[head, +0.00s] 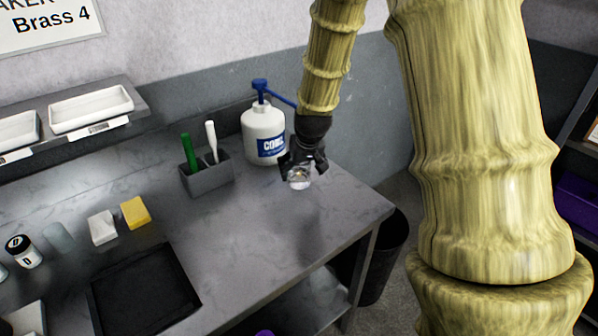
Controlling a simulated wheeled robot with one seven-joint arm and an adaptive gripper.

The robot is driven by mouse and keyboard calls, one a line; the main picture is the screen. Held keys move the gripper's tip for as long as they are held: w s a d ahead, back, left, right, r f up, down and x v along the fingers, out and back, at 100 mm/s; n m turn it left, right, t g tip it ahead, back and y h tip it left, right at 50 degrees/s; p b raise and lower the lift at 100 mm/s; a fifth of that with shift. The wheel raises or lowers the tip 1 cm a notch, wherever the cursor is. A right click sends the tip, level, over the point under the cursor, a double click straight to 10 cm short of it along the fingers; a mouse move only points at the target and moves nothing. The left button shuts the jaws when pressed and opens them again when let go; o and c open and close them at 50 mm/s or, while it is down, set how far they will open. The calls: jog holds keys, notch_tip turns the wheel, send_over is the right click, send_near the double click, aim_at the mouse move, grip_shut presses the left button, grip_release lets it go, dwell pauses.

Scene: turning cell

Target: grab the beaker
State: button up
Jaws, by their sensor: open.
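My gripper (300,172) is black and points down over the right part of the grey bench, in front of the white bottle. It is open. A small clear, glassy object (299,182), which looks like the beaker, shows at the fingertips. The fingers hide its upper part, and I cannot tell whether they touch it or whether it rests on the bench. Another faint, translucent cylinder (58,238) stands at the far left of the bench, beside a black-and-white container.
A white bottle with a blue spout (264,132) stands close behind my gripper. A grey holder (207,178) with a green and a white tool is to its left. A yellow block (135,212), a white block (102,228) and a black tray (145,290) lie further left. The bench's right edge is near.

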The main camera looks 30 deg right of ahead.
jog(key=shift+w+d+r, duration=0.1)
jog(key=shift+w+d, duration=0.05)
jog(key=shift+w, duration=0.3)
jog(key=shift+w+d+f+p, duration=0.25)
jog(key=shift+w+f, duration=0.15)
jog(key=shift+w, duration=0.25)
jog(key=shift+w+d+f+p, duration=0.1)
jog(key=shift+w+f+p, duration=0.1)
jog(key=shift+w+f, duration=0.3)
jog(key=shift+w+d+f, duration=0.1)
jog(key=shift+w+f, duration=0.25)
jog(key=shift+f, duration=0.25)
jog(key=c, duration=1.2)
jog(key=shift+r, duration=0.15)
